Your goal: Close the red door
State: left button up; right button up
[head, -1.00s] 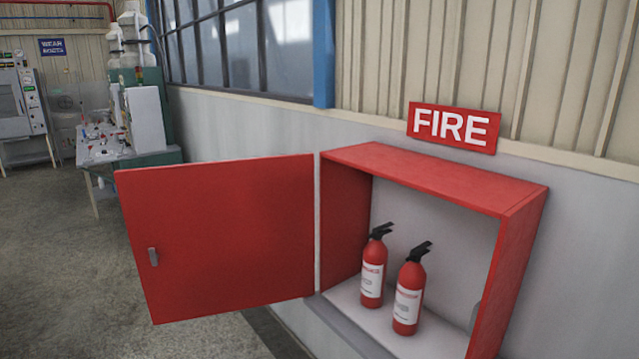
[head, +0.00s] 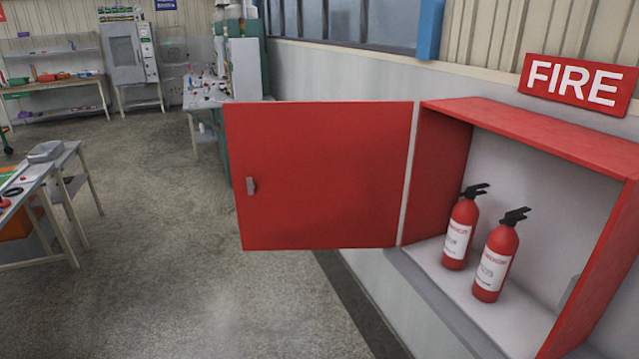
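The red door (head: 320,175) stands wide open in the middle of the head view, swung out to the left of its cabinet. A small grey handle (head: 251,186) sits near its left edge. The red cabinet (head: 540,127) is on the wall at the right, its front uncovered. Inside stand two red fire extinguishers, one at the left (head: 461,232) and one at the right (head: 496,262), both upright. Neither of my grippers shows in the view.
A red FIRE sign (head: 573,82) is on the wall above the cabinet. A workbench (head: 45,200) stands at the left, with more benches and machines at the back. The grey floor (head: 170,270) in front and left of the door is clear.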

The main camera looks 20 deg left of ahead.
aim_at(326, 174)
jog(key=k+l+z, duration=0.2)
jog(key=k, duration=0.4)
jog(key=k+z, duration=0.25)
jog(key=k, duration=0.3)
jog(key=i+j+z, duration=0.1)
jog(key=z, duration=1.9)
jog(key=k+j, duration=0.1)
jog(key=j, duration=0.3)
jog(key=j+z, duration=0.1)
jog(key=j, duration=0.3)
jog(key=k+j, duration=0.15)
jog(key=j, duration=0.25)
jog(key=k+j+z, duration=0.1)
jog(key=j, duration=0.3)
jog(key=k+j, duration=0.15)
jog(key=j, duration=0.25)
jog(key=k+j+z, duration=0.1)
jog(key=j, duration=0.3)
jog(key=k+j, duration=0.15)
jog(key=j, duration=0.3)
jog(key=k+j, duration=0.1)
jog(key=j, duration=0.3)
jog(key=k+j, duration=0.15)
jog(key=j, duration=0.3)
jog(key=k+j, duration=0.15)
jog(key=j, duration=0.25)
jog(key=k+j, duration=0.1)
jog(key=j, duration=0.35)
jog(key=k+j, duration=0.15)
jog(key=j, duration=0.25)
